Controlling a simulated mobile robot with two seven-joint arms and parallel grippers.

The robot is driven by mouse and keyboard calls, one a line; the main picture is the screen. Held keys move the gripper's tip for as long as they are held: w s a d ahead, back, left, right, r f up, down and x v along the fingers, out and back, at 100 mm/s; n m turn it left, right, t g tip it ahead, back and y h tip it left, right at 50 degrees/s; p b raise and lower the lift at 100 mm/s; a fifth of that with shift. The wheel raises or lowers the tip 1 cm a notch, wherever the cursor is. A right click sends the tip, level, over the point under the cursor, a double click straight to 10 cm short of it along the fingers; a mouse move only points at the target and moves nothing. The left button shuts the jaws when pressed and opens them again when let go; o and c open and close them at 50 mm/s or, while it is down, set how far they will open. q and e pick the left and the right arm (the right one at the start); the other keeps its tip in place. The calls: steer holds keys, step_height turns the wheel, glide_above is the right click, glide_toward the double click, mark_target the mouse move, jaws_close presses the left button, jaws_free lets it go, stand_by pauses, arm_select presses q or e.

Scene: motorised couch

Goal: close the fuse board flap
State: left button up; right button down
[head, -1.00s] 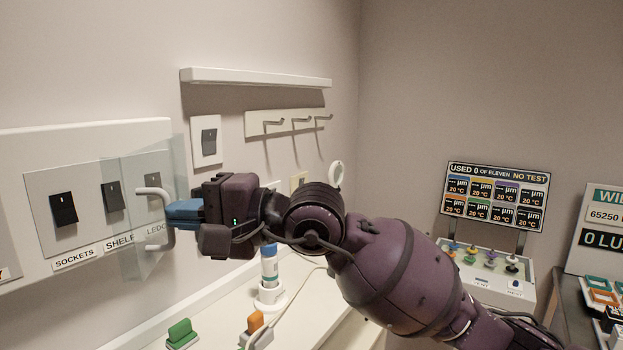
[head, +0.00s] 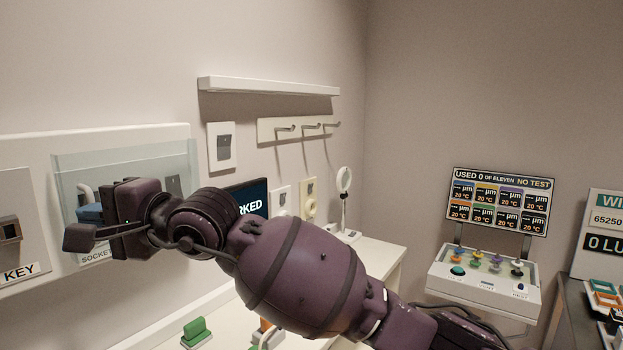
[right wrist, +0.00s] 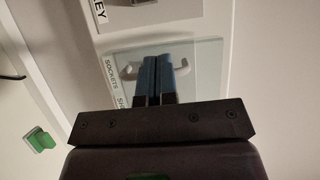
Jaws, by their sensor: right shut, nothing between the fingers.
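In the right wrist view the blue fingers (right wrist: 157,78) point at the flap (right wrist: 208,62), between the two ends of the handle (right wrist: 127,71). Contact is unclear. My left gripper is out of view.
A key switch plate (head: 14,230) is left of the flap. A wall switch (head: 223,146), a shelf (head: 270,86) and hooks (head: 298,129) are to the right. A green block (head: 196,332) lies on the white counter below. A button console (head: 485,280) stands farther right.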

steer(key=shift+w+a+r, duration=0.15)
steer(key=shift+a, duration=0.55)
steer(key=shift+a, duration=0.15)
steer(key=shift+w+a, duration=0.1)
steer(key=shift+a, duration=0.1)
